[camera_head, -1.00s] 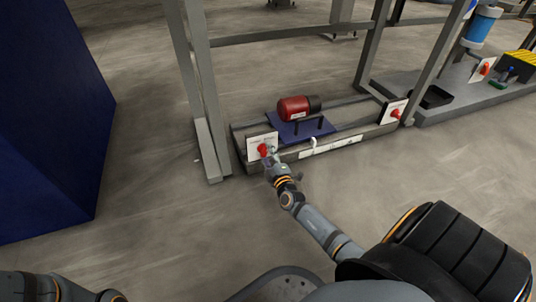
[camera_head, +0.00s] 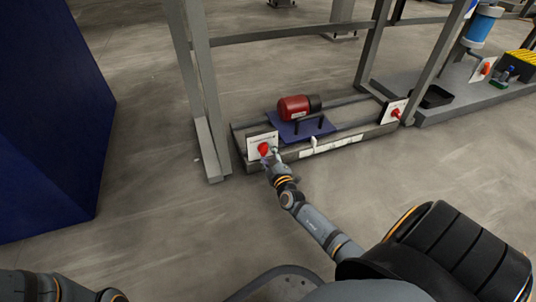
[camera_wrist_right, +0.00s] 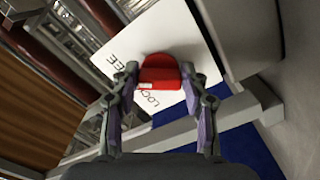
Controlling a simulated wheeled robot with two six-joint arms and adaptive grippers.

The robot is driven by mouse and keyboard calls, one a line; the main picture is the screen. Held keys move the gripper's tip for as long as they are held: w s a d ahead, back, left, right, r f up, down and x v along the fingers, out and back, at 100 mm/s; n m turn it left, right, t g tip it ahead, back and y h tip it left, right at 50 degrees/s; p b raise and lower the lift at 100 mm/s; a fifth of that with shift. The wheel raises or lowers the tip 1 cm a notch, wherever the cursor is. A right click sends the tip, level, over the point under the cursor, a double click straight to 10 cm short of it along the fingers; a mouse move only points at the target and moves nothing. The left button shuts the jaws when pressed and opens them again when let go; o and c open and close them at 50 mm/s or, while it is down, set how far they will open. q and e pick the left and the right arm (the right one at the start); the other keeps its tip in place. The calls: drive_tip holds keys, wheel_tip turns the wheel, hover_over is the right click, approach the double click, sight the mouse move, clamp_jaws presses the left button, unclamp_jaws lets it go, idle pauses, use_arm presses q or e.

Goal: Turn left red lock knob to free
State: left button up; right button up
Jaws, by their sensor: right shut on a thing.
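The left red lock knob (camera_head: 263,149) sits on a white plate (camera_head: 254,139) at the left end of the grey frame in the head view. In the right wrist view the red knob (camera_wrist_right: 160,74) lies between the two fingers of my right gripper (camera_wrist_right: 160,90), which is shut on it. The white plate (camera_wrist_right: 130,50) behind it appears tilted, with the letters of LOCK and FREE partly showing. The right gripper also shows in the head view (camera_head: 270,157). My left gripper is out of view; only part of that arm shows at the lower left.
A red motor-like cylinder (camera_head: 294,108) rests on a blue plate (camera_head: 289,134) within the frame. Another red knob (camera_head: 396,113) is at the frame's right end. An upright post (camera_head: 200,90) stands just left of the plate, and a dark blue block (camera_head: 50,120) farther left.

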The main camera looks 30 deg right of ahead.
drive_tip(key=o, duration=1.2)
drive_tip(key=shift+c, duration=0.2)
drive_tip(key=v, duration=1.2)
